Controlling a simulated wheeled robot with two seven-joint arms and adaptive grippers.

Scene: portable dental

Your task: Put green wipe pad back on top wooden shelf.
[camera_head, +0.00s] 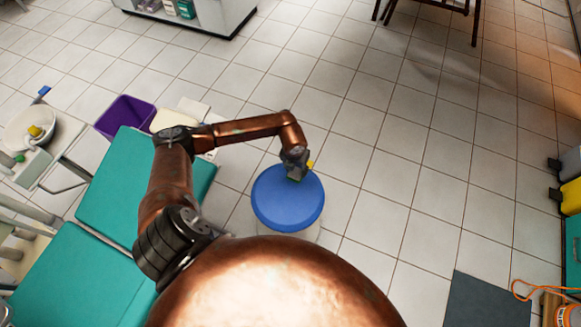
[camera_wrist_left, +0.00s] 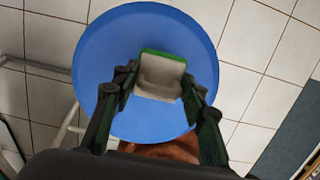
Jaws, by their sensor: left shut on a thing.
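The green wipe pad (camera_wrist_left: 162,72), green along its upper edge with a pale grey face, sits between the fingers of my left gripper (camera_wrist_left: 160,85) in the left wrist view. The gripper is shut on it. In the head view my left gripper (camera_head: 294,163) is over the round blue stool seat (camera_head: 287,208). Only a small bit of green shows below the fingers there. Whether the pad touches the seat I cannot tell. The blue seat also fills the background of the wrist view (camera_wrist_left: 100,45). My right gripper is not in view. I cannot make out a top wooden shelf.
A teal dental chair (camera_head: 90,265) lies to the left, with a purple bin (camera_head: 124,116) behind it. A white cabinet (camera_head: 205,15) with items stands at the back. Dark wooden legs (camera_head: 475,25) show at the top right. Much tiled floor is clear.

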